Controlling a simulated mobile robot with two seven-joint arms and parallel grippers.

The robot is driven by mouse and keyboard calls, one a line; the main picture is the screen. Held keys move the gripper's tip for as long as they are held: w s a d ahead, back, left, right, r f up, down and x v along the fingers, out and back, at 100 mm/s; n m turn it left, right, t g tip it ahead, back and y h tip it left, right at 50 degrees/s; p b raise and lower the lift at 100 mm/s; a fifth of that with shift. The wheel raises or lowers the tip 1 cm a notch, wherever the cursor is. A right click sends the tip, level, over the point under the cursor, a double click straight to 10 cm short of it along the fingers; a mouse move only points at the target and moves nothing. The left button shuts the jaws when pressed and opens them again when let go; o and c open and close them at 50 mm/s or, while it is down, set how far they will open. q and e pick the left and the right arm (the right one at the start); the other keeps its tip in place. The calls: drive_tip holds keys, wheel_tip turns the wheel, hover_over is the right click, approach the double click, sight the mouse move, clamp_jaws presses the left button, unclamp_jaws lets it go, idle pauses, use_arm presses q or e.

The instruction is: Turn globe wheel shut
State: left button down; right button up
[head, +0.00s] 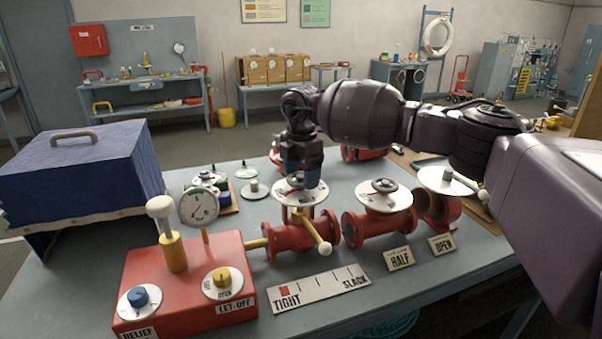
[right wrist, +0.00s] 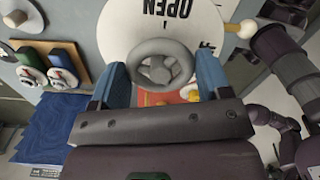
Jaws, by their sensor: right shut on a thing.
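A red valve (head: 290,237) lies on the table with a white dial plate (head: 318,195) on top. My right gripper (head: 302,183) points straight down at this dial. In the right wrist view a grey handwheel (right wrist: 165,60) with spokes sits between the two blue fingers (right wrist: 163,82), which are shut on it. The dial (right wrist: 130,25) there carries the word OPEN and a short mark; the rest of its lettering is partly hidden. A yellow lever with a white knob (head: 324,249) sticks out beside the valve. My left gripper is not in view.
A second red valve (head: 378,224) with its own wheel (head: 385,185) stands close to the right. A red box (head: 190,279) with gauge and knobs stands front left. A TIGHT–SLACK scale (head: 318,289) and HALF (head: 400,258) and OPEN (head: 442,245) signs lie in front.

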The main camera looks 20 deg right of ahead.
sight(302, 176)
drive_tip(key=m, duration=0.5)
drive_tip(key=shift+r+m, duration=0.25)
drive_tip(key=shift+m, duration=0.15)
idle(0.3)
drive_tip(key=o, duration=0.9)
drive_tip(key=shift+f, duration=0.15)
wheel_tip(302, 176, up, 11)
drive_tip(key=shift+f+b, duration=0.1)
drive_tip(key=shift+b, duration=0.5)
